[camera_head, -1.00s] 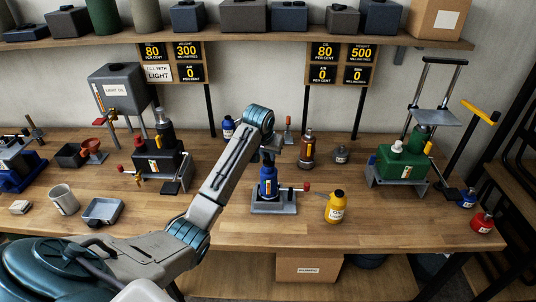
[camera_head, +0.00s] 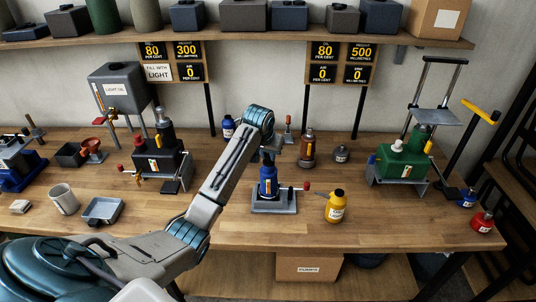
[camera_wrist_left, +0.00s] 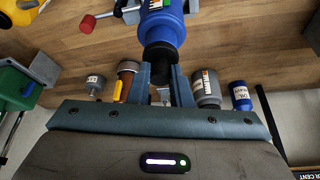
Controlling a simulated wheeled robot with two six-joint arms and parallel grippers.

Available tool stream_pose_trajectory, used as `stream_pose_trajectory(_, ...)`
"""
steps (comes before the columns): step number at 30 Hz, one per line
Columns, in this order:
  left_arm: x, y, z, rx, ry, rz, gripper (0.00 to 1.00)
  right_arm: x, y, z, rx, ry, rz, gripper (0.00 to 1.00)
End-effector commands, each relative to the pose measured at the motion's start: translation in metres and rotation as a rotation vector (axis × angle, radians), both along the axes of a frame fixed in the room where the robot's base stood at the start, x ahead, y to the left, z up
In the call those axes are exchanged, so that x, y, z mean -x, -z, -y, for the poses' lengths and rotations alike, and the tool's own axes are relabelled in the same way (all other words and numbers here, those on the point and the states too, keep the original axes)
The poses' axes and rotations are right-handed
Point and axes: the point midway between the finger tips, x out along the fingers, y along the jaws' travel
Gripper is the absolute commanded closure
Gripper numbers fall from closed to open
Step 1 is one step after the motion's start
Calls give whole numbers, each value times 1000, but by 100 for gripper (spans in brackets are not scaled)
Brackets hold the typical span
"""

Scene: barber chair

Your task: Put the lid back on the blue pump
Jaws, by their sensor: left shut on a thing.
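The blue pump (camera_head: 268,186) stands upright on its grey base plate on the workbench, in the middle of the head view. Its blue body (camera_wrist_left: 162,25) is at the top of the left wrist view. My left gripper (camera_head: 268,156) is directly above the pump, pointing down. In the wrist view its two fingers (camera_wrist_left: 160,70) are shut on the black lid (camera_wrist_left: 159,55), which is in line with the pump's top. The lid looks close to or touching the blue body; the exact contact is hidden. My right gripper is in neither view.
A brown bottle (camera_head: 307,150) and a blue bottle (camera_head: 228,127) stand behind the pump. A yellow bottle (camera_head: 335,206) is to its right. A black pump (camera_head: 158,162) is at left, a green pump (camera_head: 402,160) at right. Bare bench lies in front.

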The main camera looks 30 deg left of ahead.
Motion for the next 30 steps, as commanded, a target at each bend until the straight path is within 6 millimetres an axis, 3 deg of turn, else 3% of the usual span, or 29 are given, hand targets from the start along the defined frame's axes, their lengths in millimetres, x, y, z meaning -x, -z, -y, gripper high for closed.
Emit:
stream_pose_trajectory(14, 0, 0, 0, 0, 0, 0, 100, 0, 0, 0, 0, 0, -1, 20)
stream_pose_trajectory(15, 0, 0, 0, 0, 0, 0, 78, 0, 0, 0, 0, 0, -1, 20)
stream_pose_trajectory(18, 0, 0, 0, 0, 0, 0, 58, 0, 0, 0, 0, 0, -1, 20)
stream_pose_trajectory(24, 0, 0, 0, 0, 0, 0, 57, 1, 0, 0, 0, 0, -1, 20)
stream_pose_trajectory(25, 0, 1, 0, 0, 0, 0, 55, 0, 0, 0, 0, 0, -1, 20)
stream_pose_trajectory(28, 0, 0, 0, 0, 0, 0, 35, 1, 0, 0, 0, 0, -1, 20)
stream_pose_trajectory(30, 0, 0, 0, 0, 0, 0, 35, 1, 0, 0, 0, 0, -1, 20)
